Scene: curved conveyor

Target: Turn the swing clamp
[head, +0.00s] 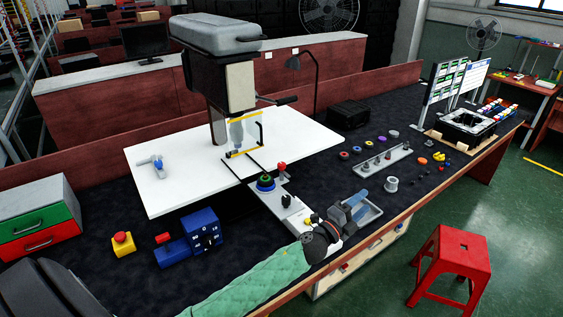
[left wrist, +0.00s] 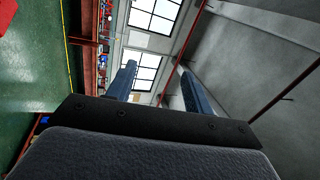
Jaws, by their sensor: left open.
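A small white and blue fitting with a lever (head: 156,166) lies on the left part of the white board (head: 185,196); it may be the swing clamp, but I cannot be sure. My left gripper (head: 363,204) is at the front edge of the dark bench, over a grey tray. It is far to the right of that fitting, with a fixture plate between them. In the left wrist view my left gripper (left wrist: 157,76) has its two blue fingers apart with nothing between them; only windows and a wall show beyond. My right gripper is not in view.
A tall grey machine (head: 232,85) stands over the white board. A blue block (head: 205,229) and a yellow emergency-stop box (head: 122,246) stand front left. A red stool (head: 452,262) stands right.

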